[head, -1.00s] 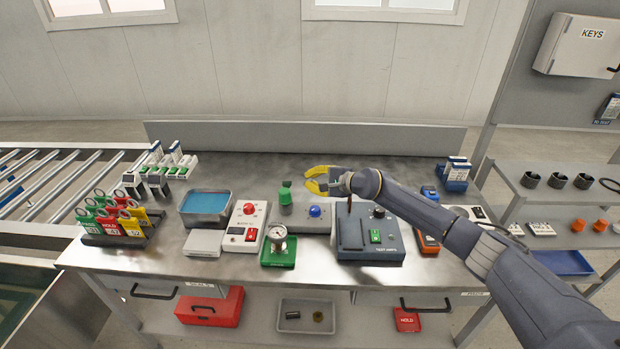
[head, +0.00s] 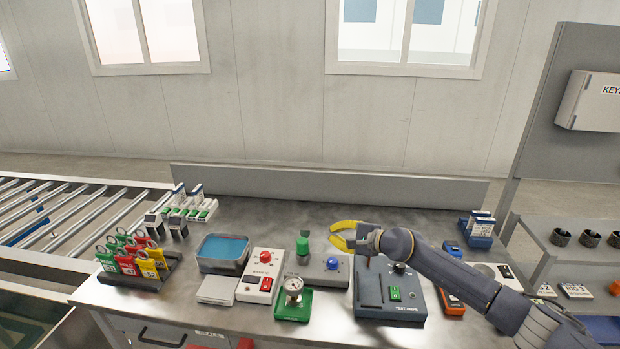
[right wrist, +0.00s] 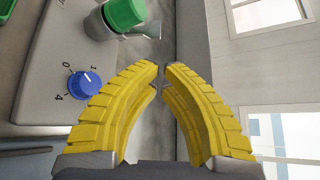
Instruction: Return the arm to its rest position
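My right gripper (head: 333,235) hangs over the back of the workbench (head: 250,325), above the grey station with the blue knob (head: 333,264). Its yellow fingers curve together, and their tips nearly meet in the right wrist view (right wrist: 161,66). Nothing shows between them. My right arm reaches in from the lower right, passing over the dark blue test station (head: 370,307). The blue dial (right wrist: 85,85) and a green cap (right wrist: 124,12) lie left of the fingers in the right wrist view, apart from them. My left gripper is out of view.
A pressure gauge (head: 293,287) on a green tray, a white red-knob station (head: 262,277), a blue-filled basin (head: 222,252) and a tag rack (head: 150,282) stand to the left. A blue holder (head: 478,228) stands at right. Bare bench lies behind the stations.

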